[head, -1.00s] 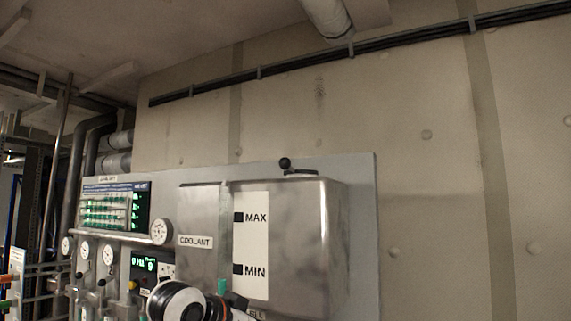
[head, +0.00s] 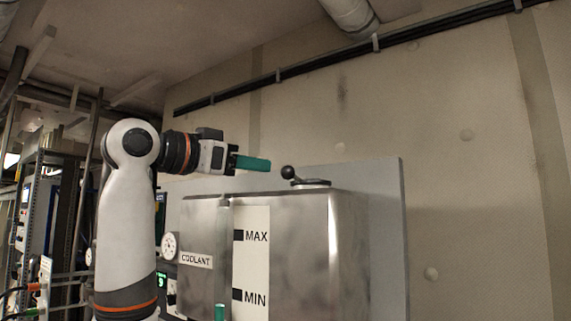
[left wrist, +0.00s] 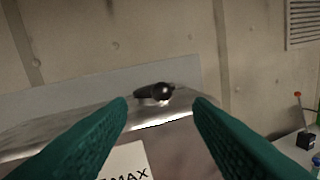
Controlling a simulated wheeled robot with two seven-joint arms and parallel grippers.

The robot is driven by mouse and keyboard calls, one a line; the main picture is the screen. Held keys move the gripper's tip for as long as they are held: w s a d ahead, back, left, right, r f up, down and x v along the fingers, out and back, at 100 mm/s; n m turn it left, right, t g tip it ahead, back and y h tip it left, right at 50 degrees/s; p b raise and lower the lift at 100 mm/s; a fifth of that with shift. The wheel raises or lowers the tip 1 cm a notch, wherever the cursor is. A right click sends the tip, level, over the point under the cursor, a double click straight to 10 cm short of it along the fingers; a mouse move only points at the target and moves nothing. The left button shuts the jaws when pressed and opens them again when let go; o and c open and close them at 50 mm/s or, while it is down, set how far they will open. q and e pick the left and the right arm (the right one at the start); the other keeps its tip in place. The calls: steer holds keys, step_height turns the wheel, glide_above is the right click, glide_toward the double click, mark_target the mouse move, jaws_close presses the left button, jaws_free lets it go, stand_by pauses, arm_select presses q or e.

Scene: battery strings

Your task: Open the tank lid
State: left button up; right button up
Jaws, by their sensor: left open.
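The metal coolant tank (head: 290,225) is mounted on a grey panel, with a white MAX/MIN gauge strip on its front. On its top is a lid (head: 310,183) with a black ball-ended handle (head: 289,173); the lid looks shut. My left gripper (head: 268,164) is raised above the tank's top, left of the handle and apart from it. In the left wrist view its green fingers (left wrist: 160,110) are spread and empty, and the black ball (left wrist: 162,92) shows beyond and between their tips. My right gripper is not clearly visible; a green tip (head: 219,312) shows at the bottom edge.
The grey panel (head: 385,225) stands behind the tank against a concrete wall (head: 470,200). A gauge (head: 170,244) and displays sit left of the tank, partly behind my left arm.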

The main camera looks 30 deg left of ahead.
mark_target(282, 171)
arm_select(q)
steer(key=p+x, duration=0.1)
steer(key=x, duration=0.3)
steer(key=shift+w+d+p, duration=0.2)
steer(key=shift+w+p, duration=0.05)
steer(key=shift+p, duration=0.05)
steer(key=x, duration=0.2)
steer(key=shift+w+d+f+p, duration=0.1)
steer(key=shift+w+p, duration=0.15)
steer(key=shift+p, duration=0.1)
steer(key=p+x, duration=0.1)
steer(key=x, duration=0.2)
steer(key=shift+f, duration=0.2)
steer(key=shift+s, duration=0.25)
steer(key=shift+w, duration=0.15)
steer(key=c, duration=0.6)
jaws_close()
arm_select(e)
steer(key=r, duration=0.4)
steer(key=shift+w+a, duration=0.25)
steer(key=shift+w, duration=0.1)
